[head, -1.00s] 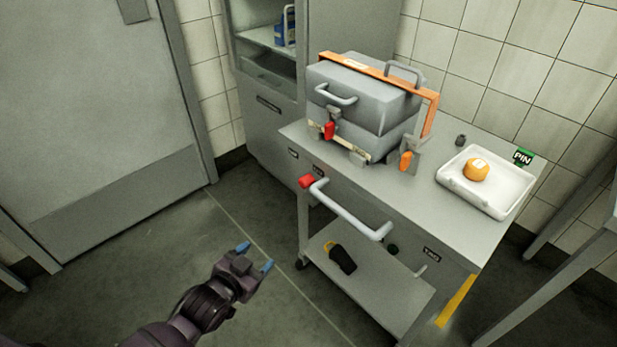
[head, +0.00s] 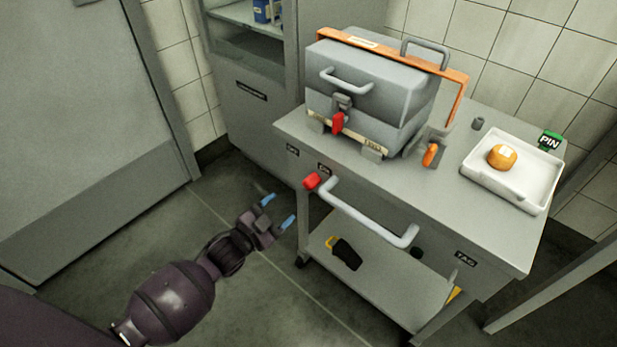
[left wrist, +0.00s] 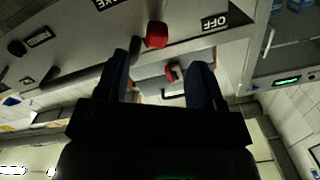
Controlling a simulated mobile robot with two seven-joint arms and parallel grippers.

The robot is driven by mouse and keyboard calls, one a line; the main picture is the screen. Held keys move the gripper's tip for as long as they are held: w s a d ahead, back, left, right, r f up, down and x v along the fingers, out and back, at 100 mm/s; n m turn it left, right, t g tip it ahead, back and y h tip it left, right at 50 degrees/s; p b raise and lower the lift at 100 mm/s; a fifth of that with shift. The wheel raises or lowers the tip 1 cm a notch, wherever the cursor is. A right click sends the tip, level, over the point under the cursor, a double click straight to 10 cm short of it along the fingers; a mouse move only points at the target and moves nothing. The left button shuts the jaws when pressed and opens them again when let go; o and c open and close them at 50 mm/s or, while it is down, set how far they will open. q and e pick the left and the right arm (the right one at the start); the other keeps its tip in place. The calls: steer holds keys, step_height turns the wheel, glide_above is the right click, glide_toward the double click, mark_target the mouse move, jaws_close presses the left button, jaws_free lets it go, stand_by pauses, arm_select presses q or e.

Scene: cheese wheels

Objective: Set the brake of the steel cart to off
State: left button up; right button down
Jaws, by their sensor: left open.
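The steel cart (head: 290,125) stands right of centre in the head view. A red brake knob (head: 312,181) sits on its front edge, beside the left end of the pale push handle (head: 370,225). The knob also shows in the left wrist view (left wrist: 157,36), between a partly cut-off label ending in "AKE" (left wrist: 112,4) and the OFF label (left wrist: 214,21). My left gripper (head: 277,211) is open and empty, left of and below the knob, apart from it. Its two fingers (left wrist: 163,82) show in the wrist view with the knob beyond them. My right gripper is out of view.
A grey lidded box (head: 365,85) with an orange bar (head: 395,62) stands on the cart. A white tray (head: 480,178) holds an orange cheese wheel (head: 502,156) beside a green PIN tag (head: 550,140). A dark object (head: 346,254) lies on the lower shelf. A cabinet (head: 250,110) stands behind.

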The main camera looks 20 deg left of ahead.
mark_target(305, 188)
arm_select(q)
steer(key=shift+t+h, duration=0.3)
steer(key=b+x, duration=0.1)
steer(key=x, duration=0.8)
steer(key=shift+d+r+b, duration=0.1)
steer(key=shift+d+b, duration=0.2)
steer(key=shift+b, duration=0.1)
steer(key=shift+x, duration=0.8)
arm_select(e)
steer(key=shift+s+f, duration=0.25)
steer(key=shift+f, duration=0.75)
arm_select(q)
steer(key=shift+r, duration=0.15)
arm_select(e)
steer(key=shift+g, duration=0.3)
arm_select(q)
jaws_close()
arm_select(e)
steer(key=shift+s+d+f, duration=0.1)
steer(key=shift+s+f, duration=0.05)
